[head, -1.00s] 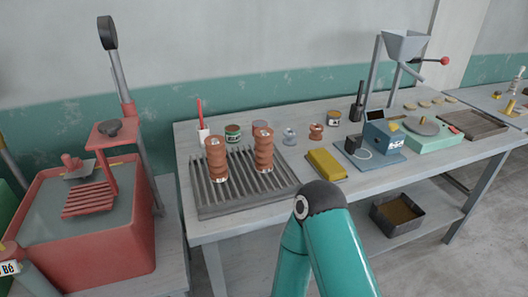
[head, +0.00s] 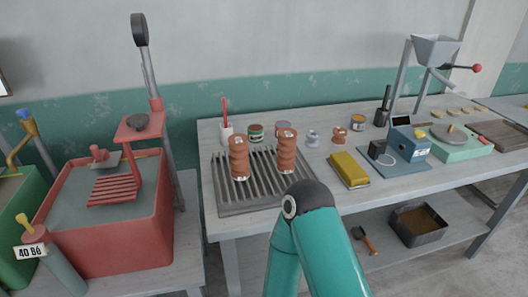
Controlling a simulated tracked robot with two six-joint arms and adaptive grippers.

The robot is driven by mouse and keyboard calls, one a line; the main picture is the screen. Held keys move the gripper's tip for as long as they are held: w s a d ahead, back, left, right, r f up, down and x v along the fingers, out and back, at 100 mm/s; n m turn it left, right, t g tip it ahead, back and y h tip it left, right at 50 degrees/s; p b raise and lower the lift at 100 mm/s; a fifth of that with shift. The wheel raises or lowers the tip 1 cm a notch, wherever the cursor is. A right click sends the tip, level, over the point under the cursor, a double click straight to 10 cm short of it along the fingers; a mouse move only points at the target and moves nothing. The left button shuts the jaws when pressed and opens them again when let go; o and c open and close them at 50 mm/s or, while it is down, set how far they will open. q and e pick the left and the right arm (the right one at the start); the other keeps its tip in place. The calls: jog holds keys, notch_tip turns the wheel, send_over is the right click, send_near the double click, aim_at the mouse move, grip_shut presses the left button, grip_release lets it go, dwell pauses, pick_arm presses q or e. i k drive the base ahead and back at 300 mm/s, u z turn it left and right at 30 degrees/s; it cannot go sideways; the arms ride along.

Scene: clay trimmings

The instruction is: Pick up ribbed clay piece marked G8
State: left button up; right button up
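Two ribbed brown clay pieces stand upright on a grey slatted rack (head: 225,198) on the table, one on the left (head: 239,160) and one on the right (head: 287,153). Each has a small pale mark near its top, too small to read, so I cannot tell which is G8. A teal arm of mine with a dark joint rises in the lower middle, in front of the table. Neither gripper shows in the head view.
Behind the rack are a white cup with a red tool (head: 226,130) and several small tins. A yellow block (head: 348,170) and a blue device (head: 408,147) stand to the right. A red basin machine (head: 115,235) stands at the left. A bin (head: 418,225) sits on the lower shelf.

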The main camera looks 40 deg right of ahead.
aim_at(286, 146)
jog(key=z, duration=2.05)
jog(key=i, duration=0.1)
jog(key=u, duration=3.5)
jog(key=k, duration=1.45)
jog(key=z, duration=1.45)
jog(key=i, duration=1.35)
jog(key=z, duration=0.15)
